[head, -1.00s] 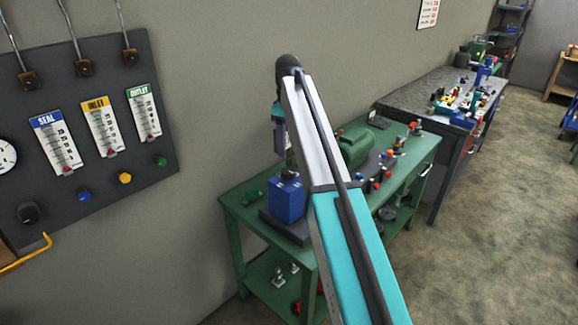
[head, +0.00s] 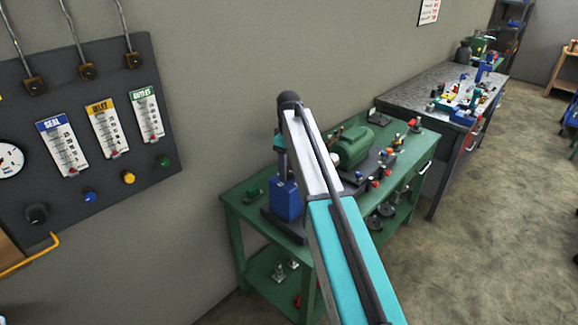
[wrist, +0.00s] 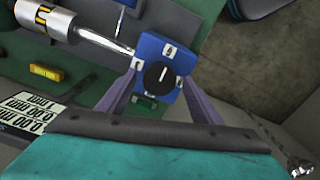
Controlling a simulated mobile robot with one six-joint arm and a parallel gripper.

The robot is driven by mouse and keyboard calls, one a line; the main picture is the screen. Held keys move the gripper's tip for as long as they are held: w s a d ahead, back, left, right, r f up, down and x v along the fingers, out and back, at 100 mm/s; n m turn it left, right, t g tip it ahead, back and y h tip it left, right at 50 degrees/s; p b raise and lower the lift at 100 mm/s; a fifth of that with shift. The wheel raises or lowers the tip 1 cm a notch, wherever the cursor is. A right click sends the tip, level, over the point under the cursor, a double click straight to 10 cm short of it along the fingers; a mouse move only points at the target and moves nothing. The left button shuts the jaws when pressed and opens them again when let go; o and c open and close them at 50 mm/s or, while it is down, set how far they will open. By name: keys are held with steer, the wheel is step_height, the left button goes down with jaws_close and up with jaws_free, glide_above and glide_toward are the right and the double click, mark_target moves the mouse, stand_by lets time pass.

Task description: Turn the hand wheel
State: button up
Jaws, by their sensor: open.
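A blue block (wrist: 150,50) with a round black knob (wrist: 158,75) on its face lies ahead of my gripper in the wrist view. The knob may be the hand wheel; I cannot tell for certain. My gripper (wrist: 160,84) is open, its two purple fingers on either side of the knob in the picture. I cannot tell whether they touch the block or how far off it is. In the head view the blue block (head: 287,201) stands on the green bench, and my arm hides part of the area and most of the gripper.
The green bench (head: 242,207) also carries a green motor (head: 352,146) and several small red-knobbed parts. A gauge panel (head: 120,60) is on the wall.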

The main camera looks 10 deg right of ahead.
steer(key=shift+f, duration=0.1)
steer(key=shift+c, duration=0.5)
steer(key=c, duration=1)
steer(key=shift+m, duration=0.5)
steer(key=m+b, duration=0.1)
steer(key=m, duration=0.2)
steer(key=shift+m, duration=0.3)
steer(key=m+b, duration=0.1)
steer(key=m, duration=0.7)
steer(key=shift+m+b, duration=0.4)
steer(key=m, duration=0.4)
steer(key=shift+m, duration=0.3)
